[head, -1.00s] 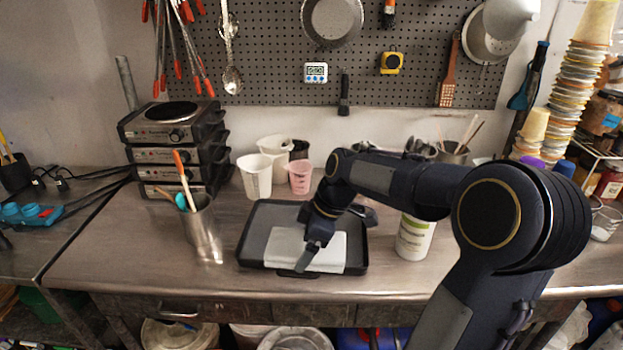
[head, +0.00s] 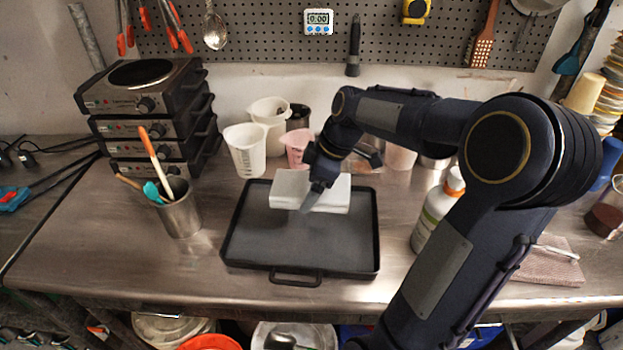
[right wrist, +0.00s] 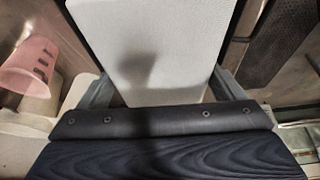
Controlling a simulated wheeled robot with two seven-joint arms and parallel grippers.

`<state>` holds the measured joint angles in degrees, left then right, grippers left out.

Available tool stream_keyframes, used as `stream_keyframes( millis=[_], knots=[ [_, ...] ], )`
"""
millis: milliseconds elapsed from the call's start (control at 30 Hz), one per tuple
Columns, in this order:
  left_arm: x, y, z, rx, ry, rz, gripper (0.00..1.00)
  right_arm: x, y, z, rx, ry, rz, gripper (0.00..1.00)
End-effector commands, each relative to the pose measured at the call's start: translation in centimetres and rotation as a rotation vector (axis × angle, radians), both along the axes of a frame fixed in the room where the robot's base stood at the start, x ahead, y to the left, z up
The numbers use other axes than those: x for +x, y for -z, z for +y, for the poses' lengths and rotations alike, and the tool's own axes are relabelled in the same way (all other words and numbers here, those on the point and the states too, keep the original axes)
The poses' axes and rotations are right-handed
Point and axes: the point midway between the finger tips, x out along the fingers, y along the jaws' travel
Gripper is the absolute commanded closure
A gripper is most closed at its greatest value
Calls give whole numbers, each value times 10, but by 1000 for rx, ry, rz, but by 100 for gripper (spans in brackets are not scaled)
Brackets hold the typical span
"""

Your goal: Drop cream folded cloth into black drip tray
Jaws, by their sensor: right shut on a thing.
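The cream folded cloth (head: 283,188) looks like a pale, flat, thick rectangle. My right gripper (head: 311,198) is shut on it and holds it over the back part of the black drip tray (head: 262,235). The cloth overlaps the tray's back rim in the head view and seems raised above the tray floor; the exact gap cannot be told. In the right wrist view the cloth (right wrist: 150,40) lies between the two fingers (right wrist: 160,92). The visible tray floor is bare. My left gripper is not in view.
A metal cup with brushes (head: 180,215) stands left of the tray. White beakers (head: 246,152) and a pink cup (head: 297,148) stand behind it. A white bottle (head: 432,215) stands to the right, close to my right arm. Stacked hot plates (head: 150,125) are at the back left.

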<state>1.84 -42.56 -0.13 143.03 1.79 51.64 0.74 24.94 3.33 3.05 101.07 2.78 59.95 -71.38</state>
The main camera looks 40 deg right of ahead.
Motion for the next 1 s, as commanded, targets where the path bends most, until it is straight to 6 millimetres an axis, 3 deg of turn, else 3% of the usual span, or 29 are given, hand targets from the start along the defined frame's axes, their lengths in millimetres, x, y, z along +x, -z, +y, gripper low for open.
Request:
stream_keyframes(
  millis=[100,300,633,667,700,1000],
  knots=[
    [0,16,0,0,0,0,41,0,21,0,1,1,1,34],
    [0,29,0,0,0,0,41,0,39,0,1,0,1,34],
    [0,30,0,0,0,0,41,0,41,0,0,0,0,34],
    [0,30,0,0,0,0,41,0,41,0,0,0,0,7],
    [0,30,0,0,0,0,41,0,41,0,0,0,0,2],
    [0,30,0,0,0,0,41,-1,38,-1,-1,0,-1,0]
  ],
)
